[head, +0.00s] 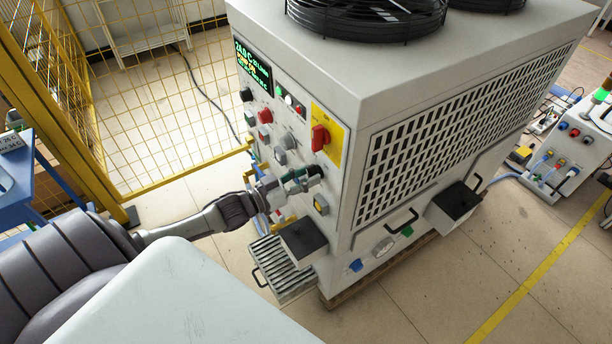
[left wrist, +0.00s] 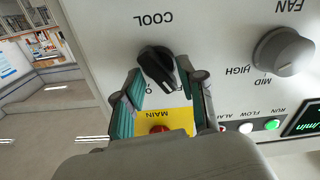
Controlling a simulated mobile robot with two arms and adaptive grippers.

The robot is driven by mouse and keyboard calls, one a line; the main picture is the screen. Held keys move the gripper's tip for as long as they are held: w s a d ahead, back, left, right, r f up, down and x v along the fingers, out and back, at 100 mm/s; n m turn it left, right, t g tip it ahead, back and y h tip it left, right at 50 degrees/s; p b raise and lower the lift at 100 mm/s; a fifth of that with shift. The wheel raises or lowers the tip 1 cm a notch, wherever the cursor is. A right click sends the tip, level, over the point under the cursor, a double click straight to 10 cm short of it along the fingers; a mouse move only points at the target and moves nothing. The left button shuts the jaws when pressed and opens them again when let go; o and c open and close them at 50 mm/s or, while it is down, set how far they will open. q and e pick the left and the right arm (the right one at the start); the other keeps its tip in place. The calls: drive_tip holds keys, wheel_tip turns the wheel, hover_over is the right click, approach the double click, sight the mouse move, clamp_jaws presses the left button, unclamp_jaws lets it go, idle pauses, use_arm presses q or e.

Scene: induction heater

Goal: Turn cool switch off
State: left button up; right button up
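The cool switch (left wrist: 158,64) is a black rotary knob on the white panel, under upside-down "COOL" lettering in the left wrist view. Its grip bar tilts toward the lower right of that view. In the head view the dark knob (head: 315,172) is at the tip of my left gripper (head: 305,180). In the left wrist view my left gripper (left wrist: 161,76) has its two green-padded fingers apart, one on each side of the knob. I cannot tell whether either pad touches it. An "O" mark beside the knob is partly hidden by the fingers. My right gripper is not in view.
A yellow plate marked "MAIN" (left wrist: 178,117) and a grey fan knob (left wrist: 284,51) are close by. The white heater cabinet (head: 345,215) carries several other knobs and a red switch (head: 320,137). A yellow mesh fence (head: 150,110) stands behind on the left.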

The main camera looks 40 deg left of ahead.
use_arm(q)
drive_tip(key=v, duration=1.2)
